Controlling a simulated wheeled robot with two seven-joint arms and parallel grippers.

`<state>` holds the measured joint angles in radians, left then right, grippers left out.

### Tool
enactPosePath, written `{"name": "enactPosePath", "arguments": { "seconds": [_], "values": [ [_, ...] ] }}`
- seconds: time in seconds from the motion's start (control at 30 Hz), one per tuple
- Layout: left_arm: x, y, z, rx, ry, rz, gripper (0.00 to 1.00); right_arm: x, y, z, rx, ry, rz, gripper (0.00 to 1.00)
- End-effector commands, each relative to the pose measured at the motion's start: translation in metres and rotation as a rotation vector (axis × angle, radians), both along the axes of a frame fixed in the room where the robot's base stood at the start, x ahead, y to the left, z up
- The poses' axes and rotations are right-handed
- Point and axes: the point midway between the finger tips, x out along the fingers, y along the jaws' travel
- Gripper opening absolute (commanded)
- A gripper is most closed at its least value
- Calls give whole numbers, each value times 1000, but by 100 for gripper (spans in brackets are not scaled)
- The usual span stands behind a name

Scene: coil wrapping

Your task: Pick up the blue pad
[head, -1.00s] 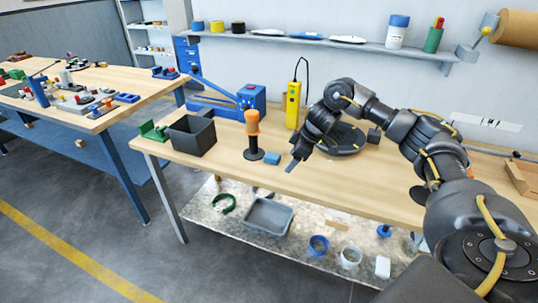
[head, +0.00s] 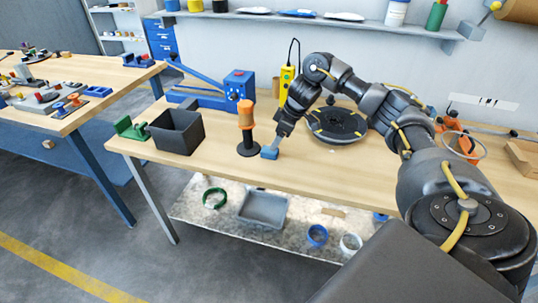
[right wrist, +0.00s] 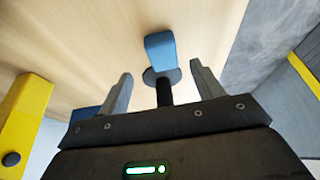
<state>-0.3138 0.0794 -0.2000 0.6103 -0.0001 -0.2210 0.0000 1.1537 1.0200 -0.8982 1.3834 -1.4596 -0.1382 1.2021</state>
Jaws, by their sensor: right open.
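The small blue pad (head: 269,153) lies on the workbench near its front edge, just right of an orange-topped post (head: 246,116) on a round black base. My right gripper (head: 277,143) is just above the pad, pointing down at it. In the right wrist view the pad (right wrist: 160,48) lies ahead of the gap between the two grey fingers of my right gripper (right wrist: 161,70), which are apart with nothing between their tips. My left gripper is not in view.
A black bin (head: 177,131), a green holder (head: 131,128) and a blue tool (head: 238,86) stand left of the post. A black disc (head: 336,125) lies to the right. A yellow device (head: 287,76) stands behind my gripper; it also shows in the right wrist view (right wrist: 25,115).

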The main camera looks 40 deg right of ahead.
Motion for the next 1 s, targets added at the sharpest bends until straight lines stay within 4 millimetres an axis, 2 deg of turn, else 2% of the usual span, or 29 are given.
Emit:
{"name": "enactPosePath", "arguments": {
  "seconds": [0.2, 0.27, 0.6, 0.87, 1.0],
  "values": [
    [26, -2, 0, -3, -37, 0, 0, 3, 2, -5, 1, -1, 2, 66],
    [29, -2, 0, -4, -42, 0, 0, 3, 4, -10, 0, 1, 3, 66],
    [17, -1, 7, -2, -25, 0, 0, 14, 15, -50, 0, 2, 2, 66],
    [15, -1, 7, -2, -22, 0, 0, 15, 15, -53, 0, -1, 2, 66],
    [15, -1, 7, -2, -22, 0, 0, 15, 15, -53, 0, -1, 2, 51]
  ]
}}
